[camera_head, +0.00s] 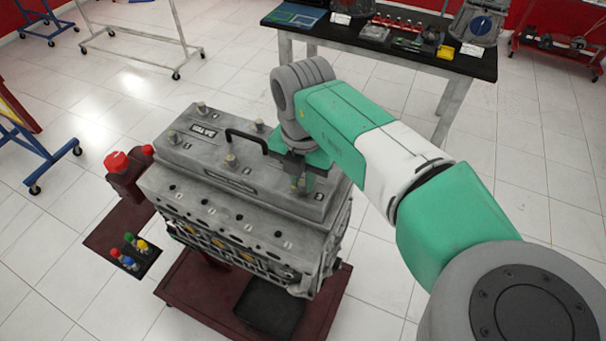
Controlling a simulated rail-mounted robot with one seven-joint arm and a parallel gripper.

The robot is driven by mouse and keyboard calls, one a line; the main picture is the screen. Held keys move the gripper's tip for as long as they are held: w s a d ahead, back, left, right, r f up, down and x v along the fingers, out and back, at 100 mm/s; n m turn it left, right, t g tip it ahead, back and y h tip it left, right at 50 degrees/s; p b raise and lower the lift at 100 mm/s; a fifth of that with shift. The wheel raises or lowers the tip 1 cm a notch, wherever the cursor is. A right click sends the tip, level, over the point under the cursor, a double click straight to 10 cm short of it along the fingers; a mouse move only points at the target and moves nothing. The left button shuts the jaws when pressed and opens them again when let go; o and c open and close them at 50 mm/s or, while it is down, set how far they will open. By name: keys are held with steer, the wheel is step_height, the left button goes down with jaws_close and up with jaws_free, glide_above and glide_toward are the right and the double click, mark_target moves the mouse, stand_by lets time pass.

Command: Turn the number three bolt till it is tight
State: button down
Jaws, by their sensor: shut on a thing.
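The grey engine (235,235) stands on a dark red stand, with a grey cover (205,150) on top that has a black handle. Pale bolts stand up from the cover: back left (201,107), front left (173,138), back middle (258,124) and front middle (231,160). Small number marks lie beside them, too small to read surely. My gripper (300,185) points down at the cover's right end, shut on a bolt there. The fingers mostly hide that bolt, so its number and seating cannot be told. The back right of the cover is behind my arm.
A red-topped part (117,163) and a small tray of coloured items (134,252) sit left of the engine. A black-topped table (350,35) with parts stands behind. My arm fills the right side. The tiled floor is open around the stand.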

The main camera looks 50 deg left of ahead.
mark_target(303, 183)
steer(key=c, duration=1.3)
jaws_free()
steer(key=shift+c, duration=0.2)
step_height(303, 183, up, 8)
steer(key=shift+f, duration=0.1)
